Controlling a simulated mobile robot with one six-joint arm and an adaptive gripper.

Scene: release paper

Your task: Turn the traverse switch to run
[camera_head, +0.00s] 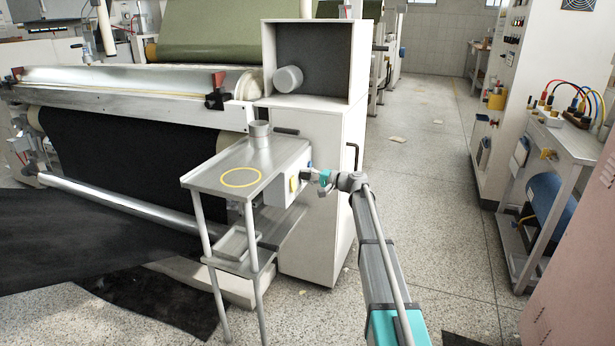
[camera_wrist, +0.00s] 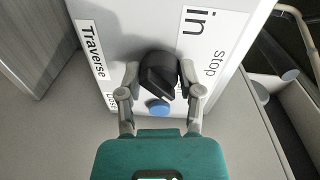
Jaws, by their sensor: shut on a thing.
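The traverse switch is a black rotary knob (camera_wrist: 158,72) on a white panel (camera_wrist: 135,25) in the wrist view. A label reading "Traverse" (camera_wrist: 92,50) is at its left. Large letters that look like "in" and the word "stop" are at its upper right; other lettering is partly hidden. My gripper (camera_wrist: 159,79) is shut on the knob, one finger on each side. In the head view, my gripper (camera_head: 318,178) reaches the right face of a white control box (camera_head: 283,193) under the small table; the knob cannot be made out there.
A blue round button (camera_wrist: 157,108) sits just below the knob, between my fingers. The metal table (camera_head: 215,180) carries a grey cylinder (camera_head: 260,136) and a yellow ring (camera_head: 240,177). A white cabinet (camera_head: 325,200) stands behind it. The aisle floor (camera_head: 425,190) at right is mostly clear.

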